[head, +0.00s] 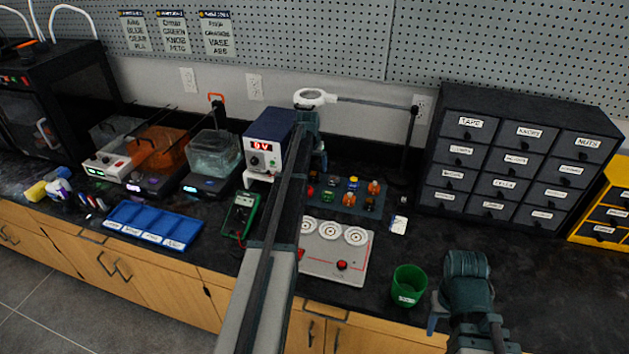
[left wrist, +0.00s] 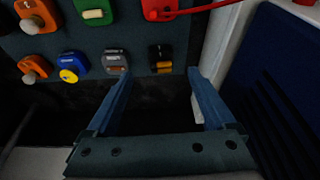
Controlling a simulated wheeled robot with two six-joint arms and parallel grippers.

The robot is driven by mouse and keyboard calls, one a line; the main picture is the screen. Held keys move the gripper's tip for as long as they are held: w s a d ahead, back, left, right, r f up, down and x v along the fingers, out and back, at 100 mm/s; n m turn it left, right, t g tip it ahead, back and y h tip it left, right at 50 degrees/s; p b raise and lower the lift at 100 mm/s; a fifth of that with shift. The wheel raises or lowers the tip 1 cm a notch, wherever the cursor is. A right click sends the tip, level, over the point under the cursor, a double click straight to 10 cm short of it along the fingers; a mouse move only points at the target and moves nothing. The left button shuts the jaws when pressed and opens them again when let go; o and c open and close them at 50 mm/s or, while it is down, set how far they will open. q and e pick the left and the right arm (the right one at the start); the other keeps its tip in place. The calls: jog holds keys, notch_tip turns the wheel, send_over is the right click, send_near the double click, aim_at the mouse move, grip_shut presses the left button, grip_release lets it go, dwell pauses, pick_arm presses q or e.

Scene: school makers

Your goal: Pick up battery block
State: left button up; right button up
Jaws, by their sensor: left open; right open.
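The likely battery block is a small black block with a copper-orange part (left wrist: 161,58), in the left wrist view. It sits in the near row of a dark block tray (left wrist: 135,66), at the end beside a grey block (left wrist: 115,62). My left gripper (left wrist: 158,74) is open, its blue fingers spread either side of this block with nothing gripped. In the head view my left gripper (head: 317,165) is over the tray's back left corner, and my arm hides part of the tray. My right gripper (head: 436,312) is open at the lower right, largely hidden by its wrist.
A power supply (head: 268,145) stands close left of my left gripper. A white panel with dials (head: 335,270) lies in front of the tray. A green cup (head: 408,286) stands near my right gripper. A drawer cabinet (head: 515,160) fills the back right.

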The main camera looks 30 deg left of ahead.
aim_at(314, 173)
pick_arm(q)
jog(key=b+x, duration=0.4)
jog(key=x, duration=0.1)
jog(key=shift+w+a+f+b, duration=0.1)
jog(key=shift+w+b, duration=0.1)
jog(key=shift+b, duration=0.15)
jog(key=shift+c, duration=0.4)
grip_shut()
jog(key=shift+r, duration=0.3)
